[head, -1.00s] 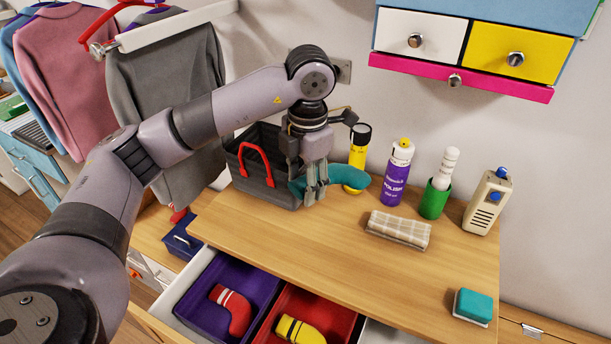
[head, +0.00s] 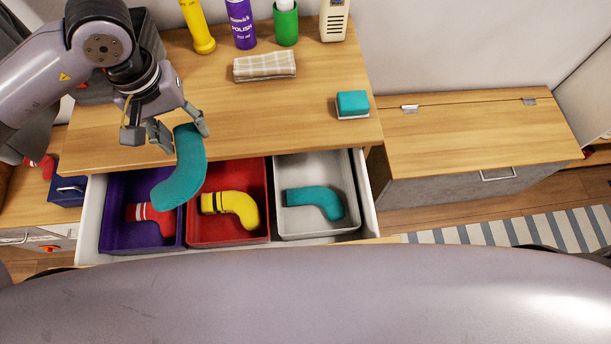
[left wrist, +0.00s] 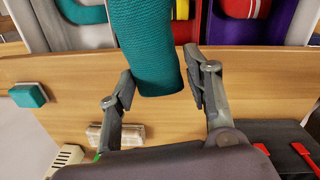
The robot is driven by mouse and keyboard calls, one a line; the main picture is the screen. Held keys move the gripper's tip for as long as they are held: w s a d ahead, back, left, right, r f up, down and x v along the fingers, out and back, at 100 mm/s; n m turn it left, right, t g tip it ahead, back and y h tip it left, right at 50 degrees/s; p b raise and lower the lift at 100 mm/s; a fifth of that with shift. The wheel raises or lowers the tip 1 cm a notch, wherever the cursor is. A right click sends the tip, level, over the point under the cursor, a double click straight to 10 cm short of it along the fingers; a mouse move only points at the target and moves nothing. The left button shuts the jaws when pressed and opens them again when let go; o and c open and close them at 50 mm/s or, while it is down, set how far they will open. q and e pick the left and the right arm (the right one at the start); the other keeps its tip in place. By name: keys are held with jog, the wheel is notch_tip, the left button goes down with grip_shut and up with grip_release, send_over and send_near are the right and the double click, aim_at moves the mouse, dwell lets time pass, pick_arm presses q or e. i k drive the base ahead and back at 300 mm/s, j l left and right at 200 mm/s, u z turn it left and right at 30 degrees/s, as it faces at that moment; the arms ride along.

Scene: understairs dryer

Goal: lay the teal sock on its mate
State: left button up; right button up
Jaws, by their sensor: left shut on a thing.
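My left gripper (head: 178,130) is shut on a teal sock (head: 183,172), which hangs curved from the fingers over the front edge of the tabletop, above the purple bin. The held sock (left wrist: 146,45) also shows between the fingers in the left wrist view. Its mate, another teal sock (head: 315,200), lies bent in the white bin (head: 315,168) at the right of the open drawer. A small part of that mate shows at the top of the left wrist view (left wrist: 84,12). My right gripper is not in view.
The drawer also has a purple bin (head: 115,185) with a red sock (head: 152,217) and a red bin (head: 240,172) with a yellow sock (head: 232,205). On the tabletop are a folded cloth (head: 264,66), a teal sponge (head: 352,104) and several upright containers at the back.

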aim_at(316, 204)
jog(key=z, duration=1.1)
jog(key=k+j+z, duration=0.25)
jog(key=j, duration=0.25)
jog(key=k+j+z, duration=0.25)
jog(key=k+j, duration=0.15)
